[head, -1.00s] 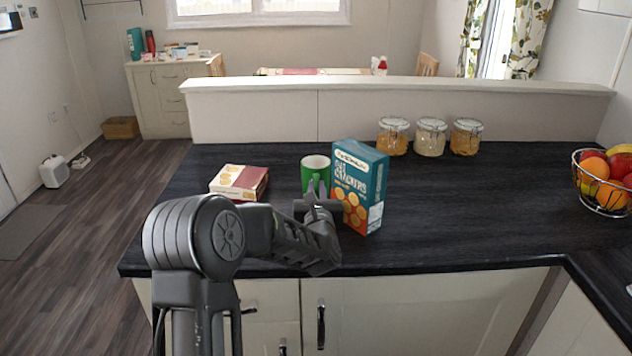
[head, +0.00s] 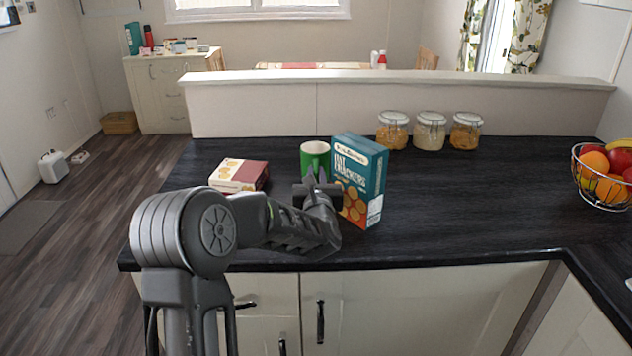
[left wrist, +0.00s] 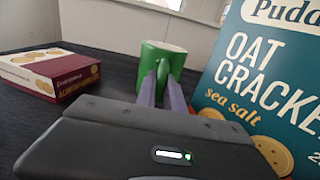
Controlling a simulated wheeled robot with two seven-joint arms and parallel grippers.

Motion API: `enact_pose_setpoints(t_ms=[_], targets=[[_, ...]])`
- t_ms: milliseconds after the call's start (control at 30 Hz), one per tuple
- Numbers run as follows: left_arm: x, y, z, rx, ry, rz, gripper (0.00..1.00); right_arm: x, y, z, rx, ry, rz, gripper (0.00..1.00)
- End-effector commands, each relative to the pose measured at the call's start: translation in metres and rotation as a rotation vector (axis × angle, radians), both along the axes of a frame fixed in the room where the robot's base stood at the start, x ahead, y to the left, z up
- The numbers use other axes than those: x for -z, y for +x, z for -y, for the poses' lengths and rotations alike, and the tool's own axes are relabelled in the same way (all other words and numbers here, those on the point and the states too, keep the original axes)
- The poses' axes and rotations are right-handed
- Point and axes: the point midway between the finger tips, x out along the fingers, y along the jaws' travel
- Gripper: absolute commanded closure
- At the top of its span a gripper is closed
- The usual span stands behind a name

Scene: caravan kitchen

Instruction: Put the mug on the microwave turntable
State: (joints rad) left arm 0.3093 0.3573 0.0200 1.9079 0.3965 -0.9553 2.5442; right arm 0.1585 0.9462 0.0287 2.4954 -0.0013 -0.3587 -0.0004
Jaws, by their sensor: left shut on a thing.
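The green mug (head: 314,155), white inside, is at the middle of the dark counter, partly behind my left gripper (head: 318,178). In the left wrist view, the two fingers of my left gripper (left wrist: 163,82) close on the near side of the mug (left wrist: 159,56). The mug looks slightly tilted there. My fingers hide the exact grip point. I cannot tell how far the mug's base is above the counter. My right gripper is not in view. No microwave or turntable shows.
A teal oat cracker box (head: 360,180) stands close right of the mug. A low cookie box (head: 238,175) lies to the left. Several lidded jars (head: 430,131) stand behind, near the partition (head: 400,92). A wire fruit basket (head: 604,178) is at the right. The counter between is clear.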

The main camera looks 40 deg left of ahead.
Motion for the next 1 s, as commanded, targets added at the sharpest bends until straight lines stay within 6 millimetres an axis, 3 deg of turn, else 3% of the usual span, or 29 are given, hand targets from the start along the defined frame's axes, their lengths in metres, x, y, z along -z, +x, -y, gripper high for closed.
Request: enact_pose_setpoints(t_ms=[367,1000], targets=[[-0.047,0.000,0.000,-0.001,0.003,0.008,1.00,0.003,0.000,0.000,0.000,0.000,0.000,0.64],[-0.145,0.000,0.000,0.000,0.002,0.007,1.00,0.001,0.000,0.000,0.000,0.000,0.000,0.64]])
